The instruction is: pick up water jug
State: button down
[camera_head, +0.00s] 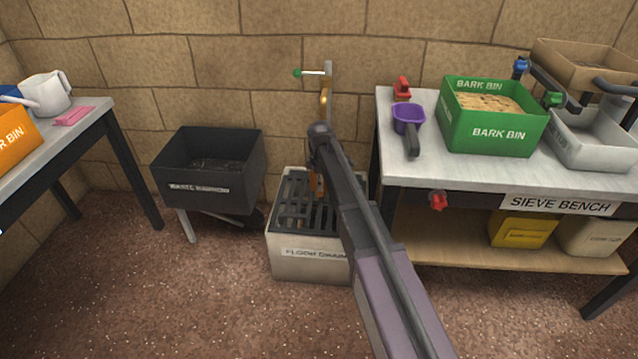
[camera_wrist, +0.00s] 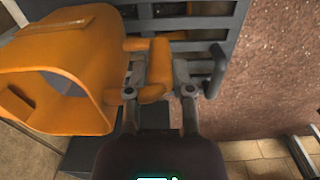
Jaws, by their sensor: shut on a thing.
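An orange jug (camera_wrist: 85,50) with a wide opening fills the left of the wrist view. My gripper (camera_wrist: 160,82) is shut on the jug's upright handle, one finger on each side of it. In the head view only a small orange part of the jug (camera_head: 319,184) shows, at the floor drain (camera_head: 300,253); my arm hides the rest. I cannot tell whether the jug touches the drain's dark grate. A white jug (camera_head: 46,92) stands on the left table, apart from my gripper.
A brass tap (camera_head: 325,100) is on the wall above the drain. A dark barrow (camera_head: 208,190) stands left of the drain. The sieve bench (camera_head: 450,171) is close on the right, with a green bark bin (camera_head: 492,137) and purple scoop (camera_head: 408,120) on it. The front floor is clear.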

jog(key=shift+r+p, duration=0.35)
jog(key=shift+r, duration=0.35)
jog(key=s+d, duration=0.4)
jog(key=s, duration=1.1)
jog(key=shift+s+r+p, duration=0.3)
jog(key=shift+r+p, duration=0.15)
